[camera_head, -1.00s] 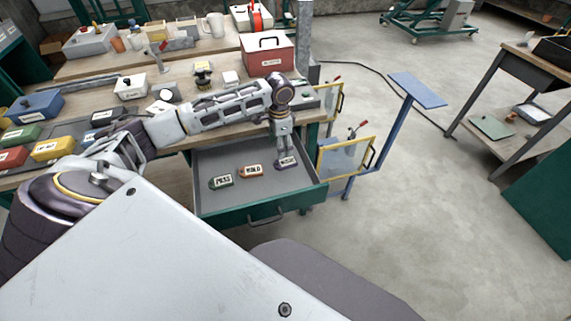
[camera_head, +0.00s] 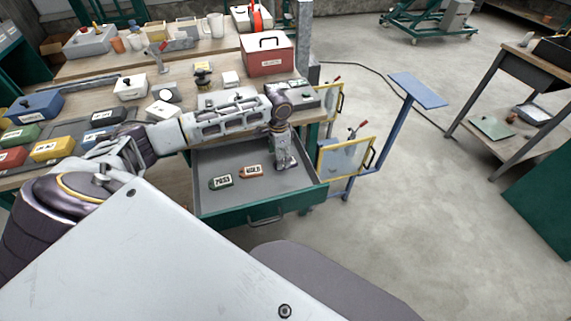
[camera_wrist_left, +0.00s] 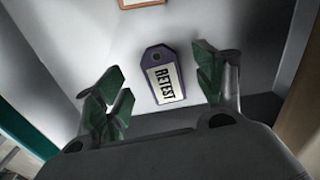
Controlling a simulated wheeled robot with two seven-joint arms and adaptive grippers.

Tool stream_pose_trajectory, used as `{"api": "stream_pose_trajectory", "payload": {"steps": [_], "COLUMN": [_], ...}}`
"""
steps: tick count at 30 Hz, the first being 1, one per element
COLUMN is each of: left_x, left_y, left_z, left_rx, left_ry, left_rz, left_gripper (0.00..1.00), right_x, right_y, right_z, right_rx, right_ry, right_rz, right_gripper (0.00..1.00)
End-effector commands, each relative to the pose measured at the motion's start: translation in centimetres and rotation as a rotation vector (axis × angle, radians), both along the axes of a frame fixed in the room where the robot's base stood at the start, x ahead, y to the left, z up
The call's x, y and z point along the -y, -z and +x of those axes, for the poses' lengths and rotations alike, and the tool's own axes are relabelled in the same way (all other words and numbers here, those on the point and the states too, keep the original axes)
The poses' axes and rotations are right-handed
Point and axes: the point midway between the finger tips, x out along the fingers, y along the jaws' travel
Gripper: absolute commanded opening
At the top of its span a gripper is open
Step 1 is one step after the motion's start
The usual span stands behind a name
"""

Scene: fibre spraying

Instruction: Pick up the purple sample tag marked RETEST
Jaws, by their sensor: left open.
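The purple tag marked RETEST (camera_wrist_left: 163,75) lies in the open drawer in the left wrist view, its label facing up. My left gripper (camera_wrist_left: 160,90) is open, with its green-padded fingers on either side of the tag in that view and nothing between them held. In the head view my left gripper (camera_head: 287,165) points down into the right part of the drawer (camera_head: 240,160) and hides the tag. I cannot tell the exact height of the fingertips above the drawer floor. My right gripper is not in view.
A green PASS tag (camera_head: 221,182) and an orange-red HOLD tag (camera_head: 251,171) lie in the drawer left of the gripper. The drawer's right wall is close to the gripper. A red box (camera_head: 268,55) stands on the bench behind.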

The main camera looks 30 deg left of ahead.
Motion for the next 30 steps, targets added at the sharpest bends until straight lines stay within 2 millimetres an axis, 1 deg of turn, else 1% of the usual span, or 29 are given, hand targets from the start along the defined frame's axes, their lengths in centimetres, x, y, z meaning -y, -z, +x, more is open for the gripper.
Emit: {"api": "stream_pose_trajectory", "payload": {"steps": [1, 4, 9, 18, 25, 26, 30], "left_x": [-0.1, -0.1, -0.2, -0.1, -0.1, -0.1, -0.1], "left_y": [0.6, 1.8, 3.2, 3.5, 3.5, 3.5, 3.4], "left_z": [-0.2, -0.4, -0.3, -0.3, -0.3, -0.3, -0.3], "left_rx": [-0.001, -0.001, 0.0, 0.001, 0.001, 0.001, 0.001], "left_ry": [0.0, 0.0, 0.0, 0.001, 0.001, 0.001, 0.001], "left_rz": [0.001, 0.001, 0.001, 0.002, 0.001, 0.001, 0.001], "left_gripper": [0.7, 0.7, 0.7, 0.7, 0.7, 0.67, 0.49], "right_x": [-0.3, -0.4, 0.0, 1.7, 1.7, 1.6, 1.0], "right_y": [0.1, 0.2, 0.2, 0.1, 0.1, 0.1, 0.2], "right_z": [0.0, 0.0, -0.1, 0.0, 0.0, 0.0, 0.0], "right_rx": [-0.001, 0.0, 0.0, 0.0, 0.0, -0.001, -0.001], "right_ry": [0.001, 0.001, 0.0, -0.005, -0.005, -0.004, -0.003], "right_rz": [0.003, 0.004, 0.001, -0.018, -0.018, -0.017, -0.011], "right_gripper": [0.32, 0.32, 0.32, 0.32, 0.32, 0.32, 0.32]}}
